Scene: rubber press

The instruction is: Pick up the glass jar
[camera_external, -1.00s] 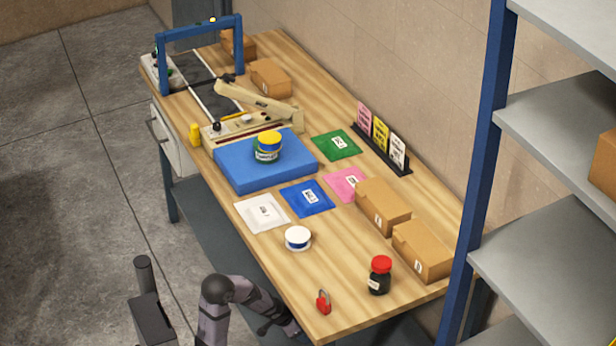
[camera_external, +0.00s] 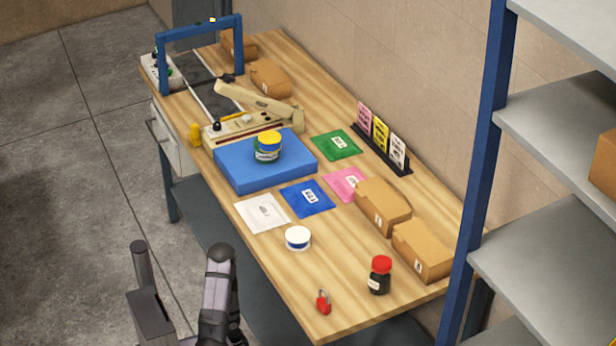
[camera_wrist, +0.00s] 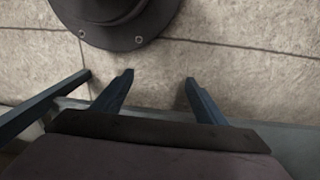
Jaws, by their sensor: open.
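A dark glass jar (camera_external: 379,279) with a red lid and a pale label stands upright at the near right of the wooden table (camera_external: 285,290). Another jar (camera_external: 267,149), with a yellow lid and a green and white body, stands on a blue block in the middle of the table. My gripper (camera_wrist: 158,79) shows in the wrist view with its two fingers apart and nothing between them. Beneath it is tiled floor, and neither jar is in that view. In the external view my arm is beside the table's near left edge, away from both jars; its fingers cannot be made out there.
A red padlock (camera_external: 323,302) lies left of the dark jar, and a white round tub (camera_external: 298,238) stands farther back. Cardboard boxes (camera_external: 422,250) line the right side. A blue shelf post (camera_external: 481,120) rises at the right. The wood around the padlock is mostly clear.

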